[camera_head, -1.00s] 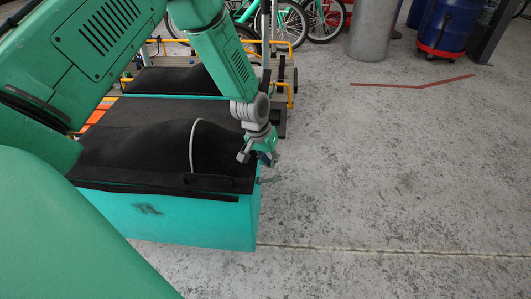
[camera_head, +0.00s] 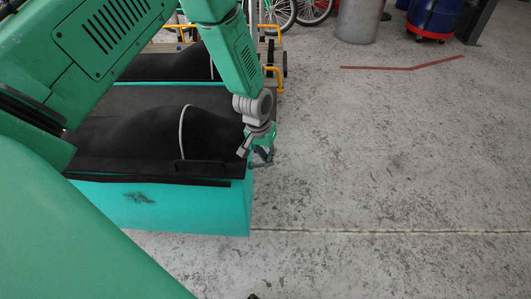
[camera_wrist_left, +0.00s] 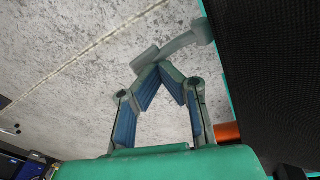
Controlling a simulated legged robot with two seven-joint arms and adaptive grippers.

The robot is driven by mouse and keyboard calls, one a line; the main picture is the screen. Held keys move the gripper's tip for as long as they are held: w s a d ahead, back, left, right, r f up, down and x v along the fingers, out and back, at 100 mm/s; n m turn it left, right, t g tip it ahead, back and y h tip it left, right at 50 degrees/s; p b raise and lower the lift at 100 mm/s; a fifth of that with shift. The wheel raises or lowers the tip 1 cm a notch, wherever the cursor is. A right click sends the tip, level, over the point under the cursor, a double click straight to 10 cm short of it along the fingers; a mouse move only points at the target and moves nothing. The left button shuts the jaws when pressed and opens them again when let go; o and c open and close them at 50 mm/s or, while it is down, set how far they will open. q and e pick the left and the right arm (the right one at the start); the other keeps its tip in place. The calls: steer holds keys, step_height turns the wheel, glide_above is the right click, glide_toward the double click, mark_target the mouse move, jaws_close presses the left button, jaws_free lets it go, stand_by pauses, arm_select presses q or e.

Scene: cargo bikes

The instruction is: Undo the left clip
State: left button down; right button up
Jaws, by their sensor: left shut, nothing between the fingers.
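My left gripper (camera_head: 262,158) is beside the front right corner of the teal box (camera_head: 175,208), which has a black cover (camera_head: 115,140). In the left wrist view my left gripper (camera_wrist_left: 161,68) is shut, its fingertips meeting with nothing between them. A grey curved piece, which looks like the clip (camera_wrist_left: 182,43), runs from the cover's edge (camera_wrist_left: 265,70) out past the fingertips. The fingertips are right by its free end; I cannot tell if they touch. In the head view the clip is too small to make out clearly. My right gripper is not in view.
A second covered box (camera_head: 165,62) stands behind the first. An orange part (camera_wrist_left: 227,132) is near the cover edge in the left wrist view. Bicycles (camera_head: 300,10), a grey cylinder (camera_head: 358,20) and a blue barrel (camera_head: 432,15) are at the back. The concrete floor at right is clear.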

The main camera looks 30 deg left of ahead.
mark_target(272, 159)
arm_select(q)
steer(key=shift+w+d+f+g+y+p, duration=0.25)
steer(key=shift+d+f+g+y+p, duration=0.3)
steer(key=shift+y, duration=0.35)
steer(key=shift+w+d+f, duration=0.1)
steer(key=shift+d+f, duration=0.1)
steer(key=shift+f, duration=0.3)
steer(key=shift+w+f, duration=0.1)
steer(key=shift+f, duration=0.95)
